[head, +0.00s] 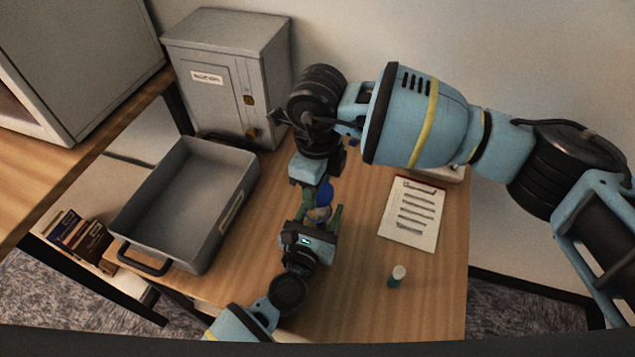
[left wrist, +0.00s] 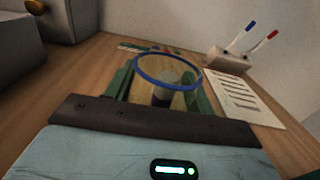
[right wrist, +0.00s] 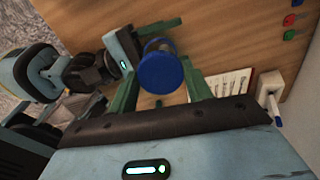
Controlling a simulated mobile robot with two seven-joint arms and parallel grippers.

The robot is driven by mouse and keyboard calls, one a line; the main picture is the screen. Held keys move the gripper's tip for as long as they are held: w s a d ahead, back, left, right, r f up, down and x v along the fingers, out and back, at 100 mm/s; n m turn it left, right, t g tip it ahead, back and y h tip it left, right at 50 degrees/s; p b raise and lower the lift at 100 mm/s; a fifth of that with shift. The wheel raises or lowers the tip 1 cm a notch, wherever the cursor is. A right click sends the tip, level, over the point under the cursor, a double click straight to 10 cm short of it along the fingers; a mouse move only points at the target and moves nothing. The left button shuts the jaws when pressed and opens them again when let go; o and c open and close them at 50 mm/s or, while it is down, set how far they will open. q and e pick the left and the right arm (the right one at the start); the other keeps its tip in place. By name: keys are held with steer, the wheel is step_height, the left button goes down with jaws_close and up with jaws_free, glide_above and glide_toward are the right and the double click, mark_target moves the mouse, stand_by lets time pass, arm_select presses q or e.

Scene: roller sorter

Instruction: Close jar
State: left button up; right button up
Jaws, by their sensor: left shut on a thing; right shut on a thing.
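A small jar with a blue lid (head: 324,194) is between my two grippers near the middle of the table in the head view. My left gripper (head: 319,218), coming from below, is shut on the jar body (head: 318,213). My right gripper (head: 320,188), coming from above, is shut on the blue lid, which shows as a solid disc between its fingers in the right wrist view (right wrist: 160,73). In the left wrist view a blue ring (left wrist: 167,70) with a see-through middle lies between the left fingers. I cannot tell whether lid and jar touch.
A grey open tray (head: 185,205) is at the left, with a grey cabinet (head: 230,80) behind it. Bare wood lies between the grippers and the sheet.

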mark_target(318, 219)
steer(key=shift+f, duration=0.85)
steer(key=shift+f, duration=0.85)
steer(key=shift+f, duration=0.6)
